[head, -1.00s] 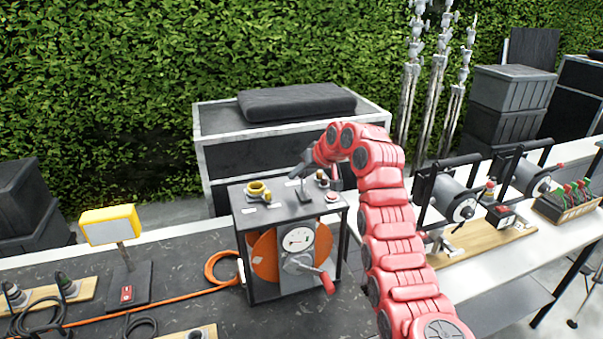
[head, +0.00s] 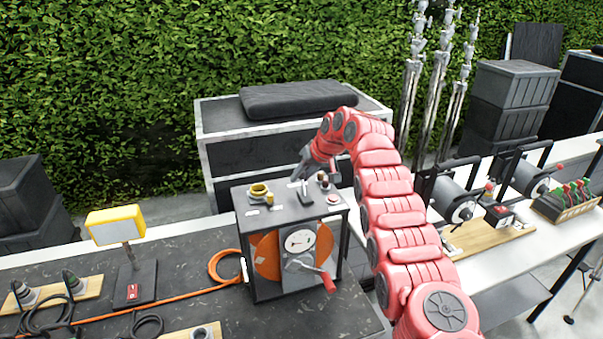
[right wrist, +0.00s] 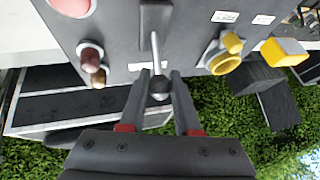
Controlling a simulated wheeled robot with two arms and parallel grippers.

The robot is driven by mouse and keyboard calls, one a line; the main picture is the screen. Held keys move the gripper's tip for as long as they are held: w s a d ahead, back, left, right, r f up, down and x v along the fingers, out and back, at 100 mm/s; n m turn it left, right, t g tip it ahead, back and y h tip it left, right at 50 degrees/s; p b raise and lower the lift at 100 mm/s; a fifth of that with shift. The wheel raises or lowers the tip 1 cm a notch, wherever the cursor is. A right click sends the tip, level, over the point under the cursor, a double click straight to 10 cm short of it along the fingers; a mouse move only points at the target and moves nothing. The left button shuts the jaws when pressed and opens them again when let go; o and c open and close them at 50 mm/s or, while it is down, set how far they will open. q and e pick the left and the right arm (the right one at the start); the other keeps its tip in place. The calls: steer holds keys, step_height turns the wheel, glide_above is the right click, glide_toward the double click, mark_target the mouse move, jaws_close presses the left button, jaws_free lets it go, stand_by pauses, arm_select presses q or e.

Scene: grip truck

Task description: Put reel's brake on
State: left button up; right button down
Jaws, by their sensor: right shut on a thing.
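The cable reel (head: 265,255) is a dark boxed frame with an orange drum, a grey-white front plate and a red-handled crank (head: 328,281). It stands on the dark table. On its top panel is a lever, a thin metal rod with a black ball knob (right wrist: 159,88), rising from a dark slotted base (right wrist: 156,22). My right gripper (head: 304,175) reaches down over the top panel. In the right wrist view its two fingers (right wrist: 161,80) lie either side of the lever and are shut on it. The lever's tilt is hard to read in the head view. My left gripper is out of view.
Beside the lever on the panel are a yellow ring fitting (right wrist: 222,58), a reddish knob (right wrist: 90,60) and a red button (head: 333,199). An orange cable (head: 190,293) runs left past a yellow lamp (head: 116,226). More reels (head: 455,200) stand on the right table.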

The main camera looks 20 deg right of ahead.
mark_target(304, 173)
stand_by(0.8)
steer(key=c, duration=0.6)
jaws_free()
steer(key=shift+w+f, duration=0.1)
steer(key=shift+d+b, duration=0.1)
steer(key=shift+b, duration=0.2)
steer(key=b+v, duration=0.1)
steer(key=b, duration=0.2)
steer(key=shift+s+d+r, duration=0.2)
steer(key=shift+s+r, duration=0.05)
steer(key=shift+r, duration=0.05)
steer(key=b+v, duration=0.1)
steer(key=v, duration=0.3)
steer(key=shift+r+b, duration=0.35)
steer(key=p+v, duration=0.2)
steer(key=v, duration=0.9)
steer(key=shift+a+r, duration=0.1)
